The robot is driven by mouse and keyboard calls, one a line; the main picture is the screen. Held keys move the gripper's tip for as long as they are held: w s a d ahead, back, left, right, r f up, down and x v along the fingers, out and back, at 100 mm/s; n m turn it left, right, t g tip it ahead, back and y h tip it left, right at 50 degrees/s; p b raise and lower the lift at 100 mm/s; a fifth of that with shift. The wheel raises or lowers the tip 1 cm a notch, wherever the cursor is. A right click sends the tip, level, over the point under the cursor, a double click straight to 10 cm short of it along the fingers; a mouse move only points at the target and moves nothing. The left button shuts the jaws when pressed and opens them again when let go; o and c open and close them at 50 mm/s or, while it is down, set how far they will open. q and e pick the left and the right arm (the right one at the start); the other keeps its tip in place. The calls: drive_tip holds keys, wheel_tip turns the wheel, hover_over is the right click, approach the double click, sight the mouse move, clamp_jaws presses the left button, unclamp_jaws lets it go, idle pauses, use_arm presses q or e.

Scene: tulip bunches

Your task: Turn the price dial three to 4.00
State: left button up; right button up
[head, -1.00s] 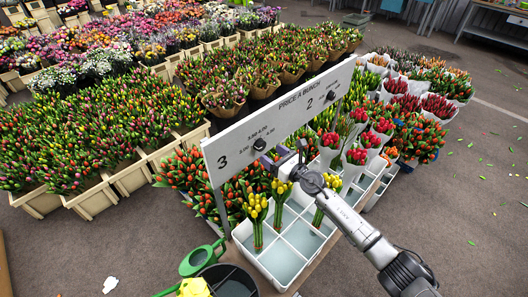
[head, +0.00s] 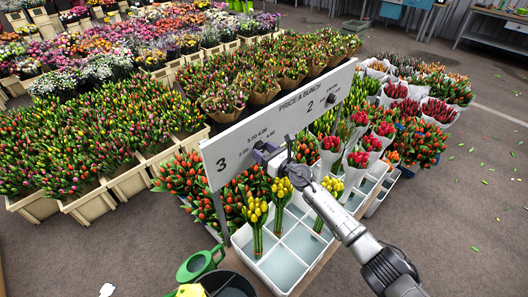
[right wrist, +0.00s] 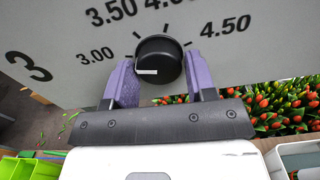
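Price dial three is a round black knob (right wrist: 159,52) on the white sign, with a white mark on it. In the right wrist view the mark lies to the left, on the 3.00 side; the labels run from 3.00 at left to 4.50 at right. My right gripper (right wrist: 160,76) has its purple fingers on both sides of the knob, with no gap visible, so it looks shut on it. In the head view my right gripper (head: 264,152) is at the sign and hides most of the dial. My left gripper is not in view.
The white sign (head: 290,118) carries another dial (head: 331,98) by the number 2. Below it stand white crates (head: 303,240) with yellow tulips (head: 256,216). A green watering can (head: 198,264) is at the lower left. Open floor lies right.

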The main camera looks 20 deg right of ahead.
drive_tip(key=c, duration=0.5)
drive_tip(key=shift+c, duration=0.2)
drive_tip(key=m+p, duration=0.2)
drive_tip(key=m, duration=0.1)
drive_tip(key=shift+r, duration=0.15)
drive_tip(key=m+p, duration=0.2)
drive_tip(key=m, duration=0.3)
drive_tip(key=shift+s+a+m, duration=0.1)
drive_tip(key=shift+a+m, duration=0.05)
drive_tip(key=shift+m, duration=0.15)
drive_tip(key=m+p, duration=0.3)
drive_tip(key=m, duration=0.3)
drive_tip(key=shift+r+p, duration=0.1)
drive_tip(key=shift+p, duration=0.2)
drive_tip(key=m+p, duration=0.1)
drive_tip(key=m, duration=0.2)
drive_tip(key=shift+m+p, duration=0.45)
drive_tip(key=shift+m, duration=0.75)
